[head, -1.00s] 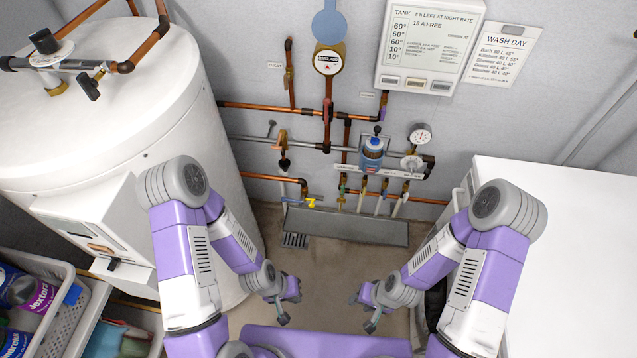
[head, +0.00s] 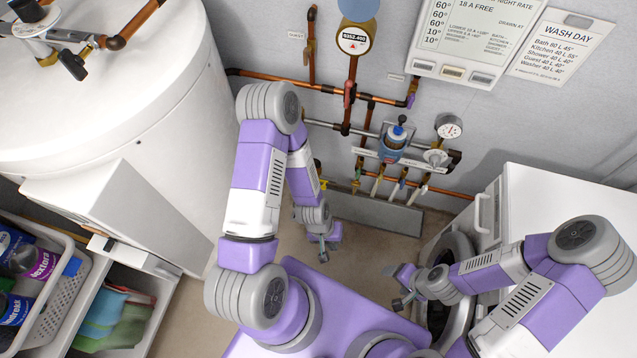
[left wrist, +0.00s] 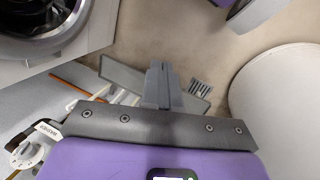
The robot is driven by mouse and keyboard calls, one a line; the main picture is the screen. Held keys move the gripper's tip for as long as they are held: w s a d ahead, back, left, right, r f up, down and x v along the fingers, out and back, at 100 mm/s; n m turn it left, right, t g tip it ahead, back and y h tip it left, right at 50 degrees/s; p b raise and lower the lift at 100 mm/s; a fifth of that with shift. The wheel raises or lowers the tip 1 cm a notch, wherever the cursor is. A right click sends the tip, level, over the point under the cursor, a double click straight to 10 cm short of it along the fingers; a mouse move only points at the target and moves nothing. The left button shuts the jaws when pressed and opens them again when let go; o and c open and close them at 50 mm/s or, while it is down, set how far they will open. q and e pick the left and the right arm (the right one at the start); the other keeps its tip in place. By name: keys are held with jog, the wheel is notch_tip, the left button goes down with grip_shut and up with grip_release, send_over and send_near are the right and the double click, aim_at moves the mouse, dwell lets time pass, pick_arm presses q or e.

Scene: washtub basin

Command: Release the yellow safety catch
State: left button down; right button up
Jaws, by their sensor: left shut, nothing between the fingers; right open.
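A small yellow piece (head: 323,184), probably the safety catch, shows at the left end of the lower pipework, partly hidden behind my left arm. I cannot make out its position. My left gripper (head: 324,252) is shut and empty, pointing down over the floor, in front of and below the pipework. Its closed fingers (left wrist: 163,86) show in the left wrist view, with nothing between them. My right gripper (head: 396,289) is open and empty, low in front of the washing machine.
A grey trough (head: 375,217) lies under several valve tails. A white tank (head: 100,100) stands left, a white washing machine (head: 560,190) right. Bare floor (head: 283,240) lies between.

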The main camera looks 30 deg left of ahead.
pick_arm(q)
jog(key=w+a+f+n+y+b, duration=0.1)
jog(key=w+a+f+n, duration=0.25)
jog(key=a+n, duration=0.2)
jog(key=w+a+f+n, duration=0.2)
jog(key=w+a+n, duration=0.2)
jog(key=a, duration=0.3)
pick_arm(e)
jog(key=shift+o, duration=0.5)
jog(key=shift+f, duration=0.85)
pick_arm(q)
jog(key=w+a+r+n+t+h+b, duration=0.1)
jog(key=w+a+r+n+t, duration=0.1)
jog(key=w+a+n, duration=0.7)
jog(key=shift+w+a+r+n+h+b, duration=0.35)
jog(key=shift+w+a+r, duration=0.35)
jog(key=shift+w+a, duration=0.5)
pick_arm(e)
jog(key=shift+f, duration=0.65)
pick_arm(q)
jog(key=shift+d, duration=0.1)
jog(key=d+b+x, duration=0.1)
jog(key=b+x, duration=0.3)
jog(key=x, duration=0.9)
jog(key=shift+w+d, duration=0.25)
jog(key=shift+w, duration=0.15)
pick_arm(e)
notch_tip(320, 180, down, 4)
jog(key=shift+f, duration=0.1)
